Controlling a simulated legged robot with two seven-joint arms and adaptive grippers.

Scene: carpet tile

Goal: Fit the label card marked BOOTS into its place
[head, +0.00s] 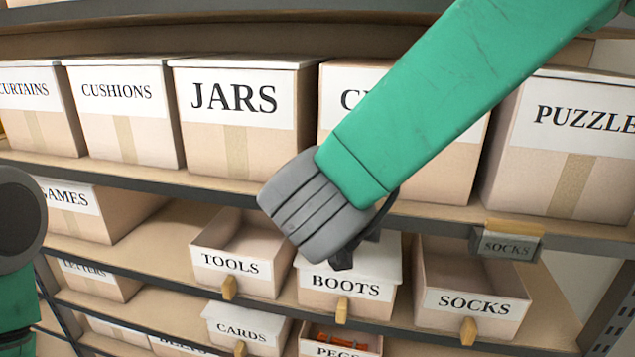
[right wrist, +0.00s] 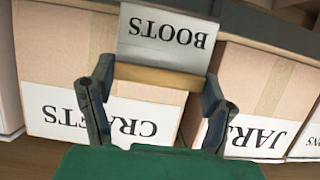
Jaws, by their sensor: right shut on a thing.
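The label card marked BOOTS (right wrist: 163,42) is a grey plate with a tan wooden strip along one edge. It shows upside down in the right wrist view, and my right gripper (right wrist: 160,88) is shut on its strip. In the head view my right gripper (head: 343,256) is at the shelf edge above the box marked BOOTS (head: 347,286) and hides the card. The stretch of shelf edge behind the gripper is also hidden. I cannot tell whether the card touches the rail or is seated there. My left gripper is out of view.
A similar card marked SOCKS (head: 511,246) hangs on the shelf edge (head: 575,242) to the right, above the SOCKS box (head: 472,303). The TOOLS box (head: 231,265) is on the left. Boxes marked JARS (head: 235,130) and PUZZLES (head: 570,150) stand on the shelf above.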

